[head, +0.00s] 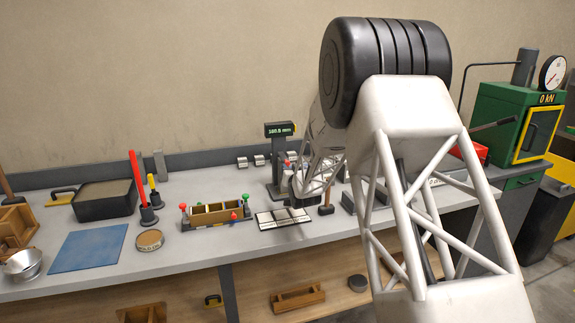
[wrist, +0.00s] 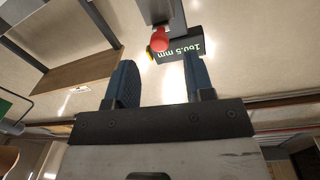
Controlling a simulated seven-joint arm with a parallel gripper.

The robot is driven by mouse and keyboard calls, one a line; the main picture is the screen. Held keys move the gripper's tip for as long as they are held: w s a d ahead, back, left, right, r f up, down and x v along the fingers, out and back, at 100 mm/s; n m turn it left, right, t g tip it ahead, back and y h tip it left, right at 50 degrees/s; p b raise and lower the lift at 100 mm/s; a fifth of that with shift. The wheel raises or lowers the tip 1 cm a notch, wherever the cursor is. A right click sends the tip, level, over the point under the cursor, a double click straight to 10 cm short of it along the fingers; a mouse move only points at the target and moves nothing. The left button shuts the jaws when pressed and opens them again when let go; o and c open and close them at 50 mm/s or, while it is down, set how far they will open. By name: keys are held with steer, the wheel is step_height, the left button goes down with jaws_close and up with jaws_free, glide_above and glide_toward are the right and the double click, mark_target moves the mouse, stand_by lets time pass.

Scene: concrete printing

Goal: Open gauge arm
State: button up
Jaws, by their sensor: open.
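The gauge stands on the bench with a dark post (head: 279,160) and a display (head: 279,129) reading about 160.5 mm. The display (wrist: 185,49) also shows in the wrist view, upside down. A red knob (wrist: 160,38) on the gauge sits ahead of my gripper (wrist: 158,62), between the lines of its two blue fingers. The fingers are apart with nothing between them, and I see no contact with the knob. A small yellow part (wrist: 150,53) is beside the knob. In the head view my arm partly covers the gauge's right side.
A wooden mould (head: 215,213) with colored knobs and a dark-framed tray (head: 282,218) lie in front of the gauge. A blue mat (head: 88,248) and a grey-topped black tray (head: 104,200) lie at left. A green press (head: 510,120) stands at right.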

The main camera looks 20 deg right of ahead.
mark_target(288, 164)
steer(key=shift+w+d, duration=0.2)
steer(key=shift+w, duration=2.7)
steer(key=shift+c, duration=0.4)
jaws_close()
